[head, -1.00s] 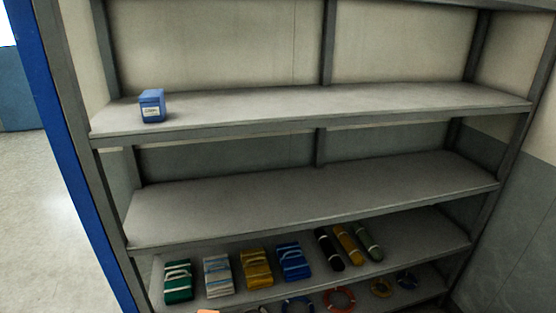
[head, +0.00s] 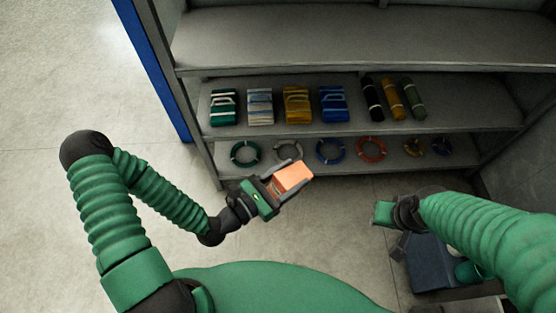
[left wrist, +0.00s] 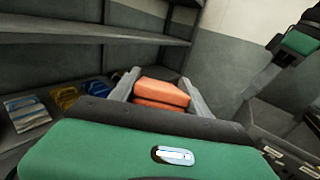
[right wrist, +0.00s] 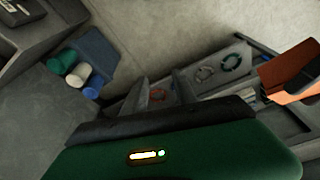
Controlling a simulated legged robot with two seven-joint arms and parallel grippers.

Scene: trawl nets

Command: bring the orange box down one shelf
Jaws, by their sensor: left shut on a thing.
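The orange box (head: 292,177) is held in the air in front of the shelf unit, tilted. My left gripper (head: 288,182) is shut on it, with a finger along each side. In the left wrist view the box (left wrist: 160,94) sits between the two fingers. The box also shows at the right of the right wrist view (right wrist: 290,72). My right gripper (head: 388,232) is held apart from the box, at the right. Its fingers stand apart with nothing between them in the right wrist view (right wrist: 160,92).
An empty grey shelf (head: 300,45) lies above a shelf (head: 290,132) with several folded bundles and rolls. Several rings (head: 330,151) lie on the lowest level. A blue post (head: 152,70) edges the unit at left. A dark blue container (head: 440,262) stands below my right arm.

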